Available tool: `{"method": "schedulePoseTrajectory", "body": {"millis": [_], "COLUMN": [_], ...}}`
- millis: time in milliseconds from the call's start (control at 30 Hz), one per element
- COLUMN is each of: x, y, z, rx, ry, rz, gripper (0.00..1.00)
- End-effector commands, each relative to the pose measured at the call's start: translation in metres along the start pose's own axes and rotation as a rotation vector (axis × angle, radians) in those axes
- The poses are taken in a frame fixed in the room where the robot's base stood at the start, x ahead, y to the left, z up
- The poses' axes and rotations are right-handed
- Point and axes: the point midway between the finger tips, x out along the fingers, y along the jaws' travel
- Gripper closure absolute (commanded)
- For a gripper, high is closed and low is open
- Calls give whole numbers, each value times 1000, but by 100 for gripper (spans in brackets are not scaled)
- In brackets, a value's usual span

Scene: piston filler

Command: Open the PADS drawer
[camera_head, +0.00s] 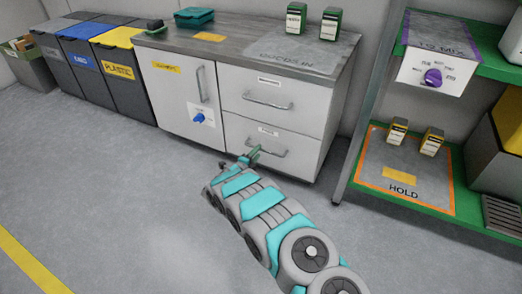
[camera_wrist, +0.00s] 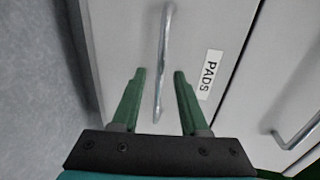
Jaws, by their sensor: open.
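The PADS drawer (camera_head: 296,150) is the lower drawer of the white cabinet and looks closed in the head view. In the wrist view its white front (camera_wrist: 112,40) carries a PADS label (camera_wrist: 209,74) and a metal bar handle (camera_wrist: 164,60). In the head view the handle (camera_head: 279,152) shows just right of my gripper (camera_head: 252,155). In the wrist view my gripper (camera_wrist: 160,73) is open, with one green finger on each side of the handle's end. No contact with the handle is clear.
Several bins (camera_head: 120,70) stand left. A green-edged shelf unit (camera_head: 448,210) with a HOLD area stands right. The floor (camera_head: 110,190) in front is clear.

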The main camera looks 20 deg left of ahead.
Motion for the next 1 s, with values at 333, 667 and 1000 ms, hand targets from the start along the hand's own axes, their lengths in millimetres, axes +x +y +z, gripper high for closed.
{"method": "schedulePoseTrajectory", "body": {"millis": [333, 667, 1000], "x": [35, 38, 38], "y": [-1, -1, -1], "z": [-1, -1, -1], "rx": [0, -2, -2], "ry": [2, 1, 1], "rz": [-3, -2, -1], "gripper": [56, 56, 93]}}
